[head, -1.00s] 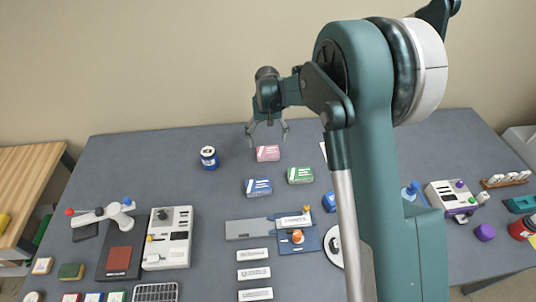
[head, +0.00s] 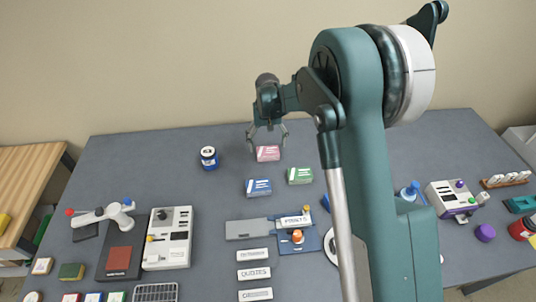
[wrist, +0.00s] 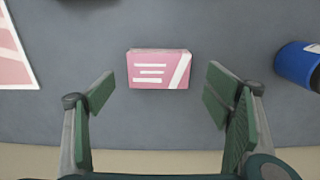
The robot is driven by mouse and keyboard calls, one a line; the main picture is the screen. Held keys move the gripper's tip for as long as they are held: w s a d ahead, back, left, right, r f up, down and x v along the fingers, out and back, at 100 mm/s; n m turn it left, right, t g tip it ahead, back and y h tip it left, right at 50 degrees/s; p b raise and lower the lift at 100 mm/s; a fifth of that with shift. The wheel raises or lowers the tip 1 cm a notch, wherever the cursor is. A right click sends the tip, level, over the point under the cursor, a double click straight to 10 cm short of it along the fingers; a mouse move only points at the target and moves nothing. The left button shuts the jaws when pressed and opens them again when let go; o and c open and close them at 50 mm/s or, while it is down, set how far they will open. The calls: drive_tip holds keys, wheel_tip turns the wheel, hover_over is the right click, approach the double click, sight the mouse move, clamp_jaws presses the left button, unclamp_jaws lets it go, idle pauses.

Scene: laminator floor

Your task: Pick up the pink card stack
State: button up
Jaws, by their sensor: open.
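The pink card stack (head: 268,154) lies flat near the back of the grey table, a small pink block with white stripes on top. My gripper (head: 267,138) is just behind and above it in the head view, with its fingers spread. In the wrist view the pink card stack (wrist: 159,69) sits centred just beyond the fingertips. I cannot tell the exact height of the fingers above the table.
A blue jar (head: 209,157) stands to the left of the stack. A blue card stack (head: 258,187) and a green card stack (head: 300,175) lie in front of it. A pink-and-white sheet (wrist: 14,55) lies at the wrist view's left edge.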

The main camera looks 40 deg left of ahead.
sight(268, 150)
drive_tip(key=shift+d+f, duration=0.15)
drive_tip(key=shift+f, duration=2.45)
drive_tip(key=c, duration=1.1)
